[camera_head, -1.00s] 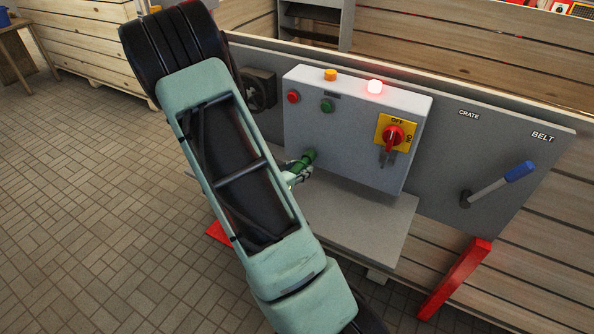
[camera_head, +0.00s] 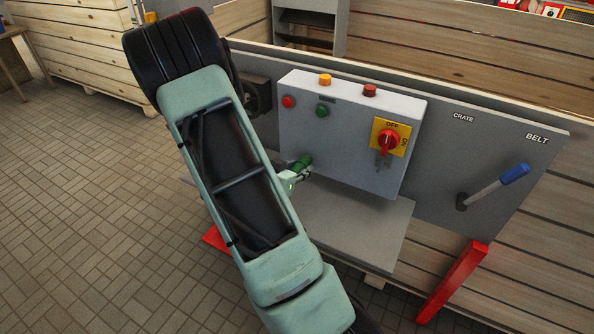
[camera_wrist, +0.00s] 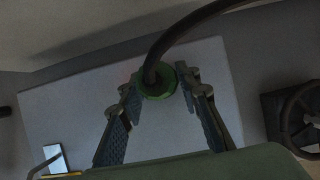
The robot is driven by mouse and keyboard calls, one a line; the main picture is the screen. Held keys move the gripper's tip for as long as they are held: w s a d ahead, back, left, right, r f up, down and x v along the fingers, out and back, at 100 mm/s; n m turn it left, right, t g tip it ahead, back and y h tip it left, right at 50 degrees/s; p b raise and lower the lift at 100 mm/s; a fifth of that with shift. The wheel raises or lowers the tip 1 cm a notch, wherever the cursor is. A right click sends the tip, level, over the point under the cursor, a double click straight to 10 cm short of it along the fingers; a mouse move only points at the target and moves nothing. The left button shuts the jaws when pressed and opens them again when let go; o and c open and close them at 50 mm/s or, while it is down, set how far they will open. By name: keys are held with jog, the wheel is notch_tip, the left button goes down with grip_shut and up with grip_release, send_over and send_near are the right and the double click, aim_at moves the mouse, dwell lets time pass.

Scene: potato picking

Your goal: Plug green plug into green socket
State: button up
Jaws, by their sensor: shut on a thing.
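The green plug (camera_head: 302,162) is at the lower left front of the light grey control box in the head view. In the wrist view the plug (camera_wrist: 158,86) sits between the fingertips, with a dark cable leaving it. My gripper (camera_head: 292,178) is shut on the plug; its two fingers also show in the wrist view (camera_wrist: 160,92). Whether the plug touches the box is unclear.
A grey shelf (camera_head: 350,225) lies below. A blue-handled lever (camera_head: 495,186) sticks out at the right.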

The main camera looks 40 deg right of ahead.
jog(key=o, duration=1.2)
jog(key=shift+d, duration=0.1)
jog(key=shift+o, duration=0.2)
jog(key=v, duration=1.2)
jog(key=shift+r, duration=0.1)
